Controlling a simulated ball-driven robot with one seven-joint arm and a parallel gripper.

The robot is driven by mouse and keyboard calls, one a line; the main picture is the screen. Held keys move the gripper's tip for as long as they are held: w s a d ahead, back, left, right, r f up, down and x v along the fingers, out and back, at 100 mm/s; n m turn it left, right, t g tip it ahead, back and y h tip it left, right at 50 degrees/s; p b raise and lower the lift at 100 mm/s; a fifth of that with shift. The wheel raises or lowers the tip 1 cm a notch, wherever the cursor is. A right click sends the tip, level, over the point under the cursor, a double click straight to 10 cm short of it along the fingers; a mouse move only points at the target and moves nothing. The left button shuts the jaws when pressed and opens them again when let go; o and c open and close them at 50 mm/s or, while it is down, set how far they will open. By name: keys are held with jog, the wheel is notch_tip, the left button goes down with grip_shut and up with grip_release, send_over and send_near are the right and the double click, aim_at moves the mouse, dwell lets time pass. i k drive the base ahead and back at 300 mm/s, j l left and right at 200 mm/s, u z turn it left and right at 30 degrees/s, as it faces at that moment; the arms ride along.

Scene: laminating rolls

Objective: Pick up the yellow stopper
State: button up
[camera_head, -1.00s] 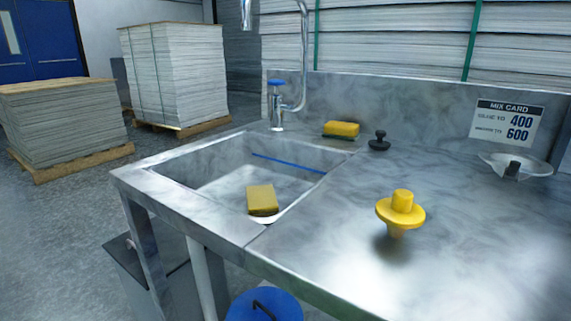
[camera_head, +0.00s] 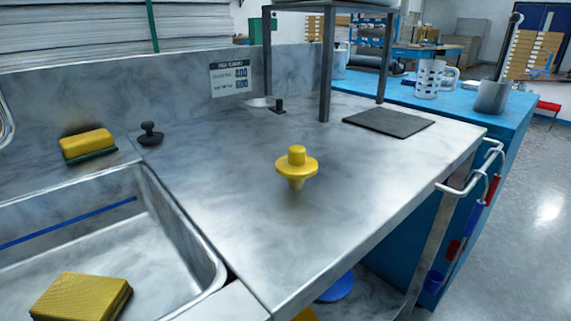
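The yellow stopper (camera_head: 297,165) stands upright on the steel worktop (camera_head: 230,205), near its middle. It has a short knob on top, a wide round flange and a tapered lower end. Nothing covers it, and bare steel surrounds it. My gripper is not in view.
The sink (camera_head: 90,230) lies left, with a yellow sponge (camera_head: 80,300) in it and another sponge (camera_head: 87,145) behind. A black plug (camera_head: 150,134) is near the sink corner. A metal stand (camera_head: 327,65), a dark mat (camera_head: 388,121) and a blue bench (camera_head: 460,109) with mugs are behind right.

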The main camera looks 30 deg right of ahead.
aim_at(297, 167)
jog(key=i+z, duration=0.25)
jog(key=i, duration=0.3)
jog(key=z, duration=4.1)
